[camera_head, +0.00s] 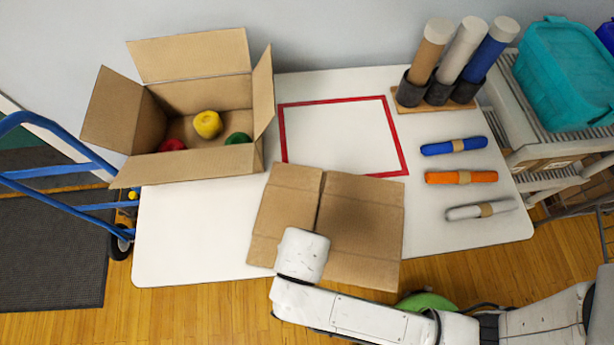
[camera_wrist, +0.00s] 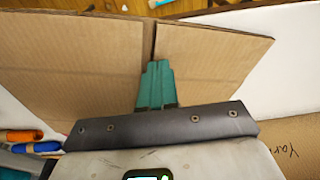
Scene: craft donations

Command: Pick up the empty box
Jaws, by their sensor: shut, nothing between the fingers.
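A brown cardboard piece (camera_head: 362,225) with a seam between two panels lies at the table's front middle, partly behind my arm. I cannot tell whether it is a flattened or a closed box, and no inside shows. It fills the upper wrist view (camera_wrist: 215,65), its seam running up from my fingers. My gripper (camera_wrist: 158,66) has teal fingers, shut together with nothing between them, over or against the cardboard at the seam; contact is unclear. In the head view my wrist hides the fingers. An open cardboard box (camera_head: 210,162) at the back left holds yellow, red and green balls.
A red-outlined rectangle (camera_head: 340,137) on the white table (camera_head: 190,235) is empty. Blue (camera_head: 454,146), orange (camera_head: 461,177) and white (camera_head: 481,210) rolls lie at right. Upright tubes (camera_head: 455,62) stand behind them. A teal bin (camera_head: 566,75) is right; a blue cart (camera_head: 55,172) left.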

